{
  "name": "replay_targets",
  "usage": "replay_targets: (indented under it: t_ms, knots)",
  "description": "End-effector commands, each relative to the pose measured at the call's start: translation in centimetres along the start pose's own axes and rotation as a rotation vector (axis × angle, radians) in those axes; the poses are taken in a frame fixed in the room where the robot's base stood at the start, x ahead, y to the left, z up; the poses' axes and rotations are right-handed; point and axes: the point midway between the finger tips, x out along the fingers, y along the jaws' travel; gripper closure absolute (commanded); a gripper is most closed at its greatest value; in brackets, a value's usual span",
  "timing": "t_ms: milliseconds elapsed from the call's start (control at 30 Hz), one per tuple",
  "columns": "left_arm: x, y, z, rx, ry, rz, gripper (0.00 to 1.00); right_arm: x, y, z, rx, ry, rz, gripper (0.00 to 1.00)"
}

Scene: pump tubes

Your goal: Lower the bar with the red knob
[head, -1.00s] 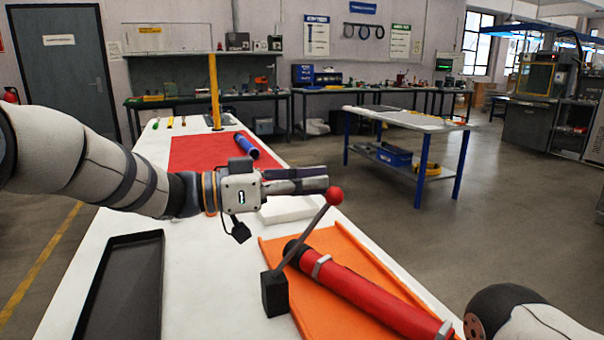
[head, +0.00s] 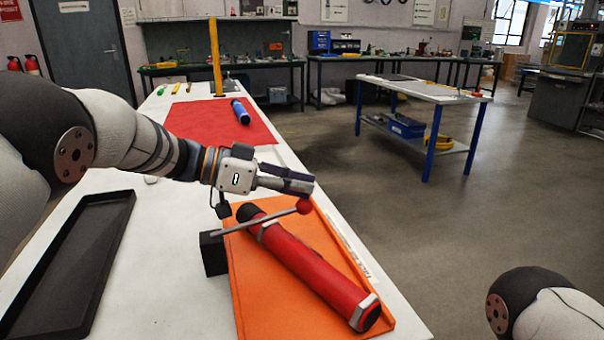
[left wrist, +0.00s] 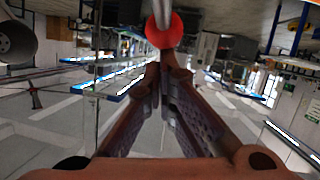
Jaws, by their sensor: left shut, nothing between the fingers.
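The bar (head: 258,222) runs from a black block (head: 214,254) at a shallow slant, crossing above the red tube (head: 310,268). Its red knob (head: 304,206) is at the far end, on the right. My left gripper (head: 305,184) is shut and empty, with its fingers just above the knob; whether they touch it I cannot tell. In the left wrist view the knob (left wrist: 164,31) and a piece of the bar show just beyond the closed fingertips (left wrist: 166,58). My right gripper is out of view.
The red tube lies on an orange tray (head: 255,300). An empty black tray (head: 70,265) is at the left of the white table. A blue tube (head: 241,112) lies on a red mat (head: 205,130) behind. A yellow post (head: 215,55) stands at the far end.

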Motion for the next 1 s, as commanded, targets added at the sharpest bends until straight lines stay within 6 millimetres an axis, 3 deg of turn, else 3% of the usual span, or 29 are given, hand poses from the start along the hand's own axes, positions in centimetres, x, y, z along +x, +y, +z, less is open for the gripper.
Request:
replay_targets:
  t_ms: [400, 867, 1000]
  knots:
    - [1.2, -0.4, 1.6, 0.001, -0.001, 0.0, 1.0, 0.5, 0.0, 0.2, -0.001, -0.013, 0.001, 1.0]
    - [1.2, -0.4, 1.6, 0.001, 0.0, 0.0, 1.0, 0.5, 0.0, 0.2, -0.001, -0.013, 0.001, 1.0]
    - [1.0, 0.1, 0.7, 0.005, 0.001, -0.002, 1.0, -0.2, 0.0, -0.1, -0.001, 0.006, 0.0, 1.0]
